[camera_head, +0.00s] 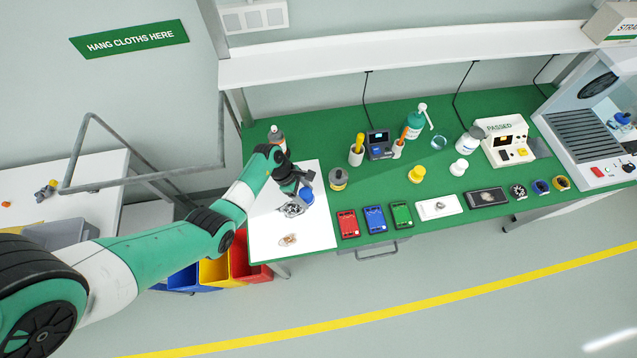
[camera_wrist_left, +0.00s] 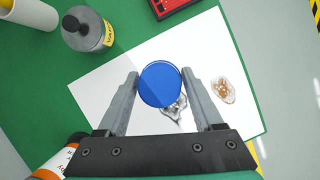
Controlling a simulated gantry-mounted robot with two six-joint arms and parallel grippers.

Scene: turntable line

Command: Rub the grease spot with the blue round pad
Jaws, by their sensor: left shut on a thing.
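The blue round pad (camera_head: 308,196) is gripped in my left gripper (camera_head: 298,192), over the white sheet (camera_head: 312,233). In the left wrist view the pad (camera_wrist_left: 160,84) sits between the two fingertips (camera_wrist_left: 159,77). A dark grey, shiny-looking spot (camera_head: 292,210) lies on the sheet close to the pad; in the wrist view the pad partly covers this spot (camera_wrist_left: 175,110). A separate brown spot (camera_head: 288,240) lies nearer the front edge, clear of the pad; it also shows in the wrist view (camera_wrist_left: 223,90). I cannot tell whether the pad touches the sheet. My right gripper is not seen.
A grey bottle with a yellow label (camera_head: 338,180) stands right of the sheet. An orange-and-white bottle (camera_head: 276,137) stands behind my gripper. Red (camera_head: 348,223), blue (camera_head: 374,218) and green (camera_head: 401,214) devices lie to the right.

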